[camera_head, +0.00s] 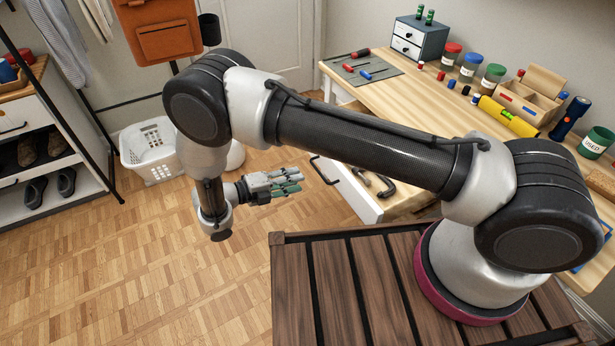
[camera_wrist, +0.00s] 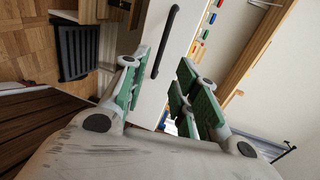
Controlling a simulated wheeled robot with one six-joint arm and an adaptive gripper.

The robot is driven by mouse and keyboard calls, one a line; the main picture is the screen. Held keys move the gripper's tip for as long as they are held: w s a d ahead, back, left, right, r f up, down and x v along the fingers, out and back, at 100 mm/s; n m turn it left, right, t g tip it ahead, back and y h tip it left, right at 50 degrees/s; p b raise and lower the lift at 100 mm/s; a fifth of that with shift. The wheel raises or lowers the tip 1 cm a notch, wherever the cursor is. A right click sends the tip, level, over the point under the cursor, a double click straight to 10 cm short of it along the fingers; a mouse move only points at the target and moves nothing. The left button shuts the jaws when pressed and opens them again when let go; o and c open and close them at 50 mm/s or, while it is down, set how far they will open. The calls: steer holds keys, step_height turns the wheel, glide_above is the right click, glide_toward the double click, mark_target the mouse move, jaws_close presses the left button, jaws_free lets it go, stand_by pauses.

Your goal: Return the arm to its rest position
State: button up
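My arm stretches from its base on the right across the head view and bends down at the left. My gripper (camera_head: 286,183) hangs over the wood floor, left of the open desk drawer (camera_head: 345,190), and points right toward it. In the wrist view my gripper (camera_wrist: 165,80) has its green-padded fingers well apart. Nothing is held between them. The white drawer front (camera_wrist: 158,65) with its dark handle (camera_wrist: 166,40) shows beyond and between the fingers.
The desk (camera_head: 400,92) at the upper right bears jars, a drawer box (camera_head: 420,38), a yellow level (camera_head: 508,117) and a flashlight (camera_head: 570,118). Clamps (camera_head: 375,184) lie in the drawer. A white basket (camera_head: 150,150) and a shoe rack (camera_head: 50,165) stand left. Floor at lower left is clear.

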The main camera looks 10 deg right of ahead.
steer(key=shift+v, duration=0.95)
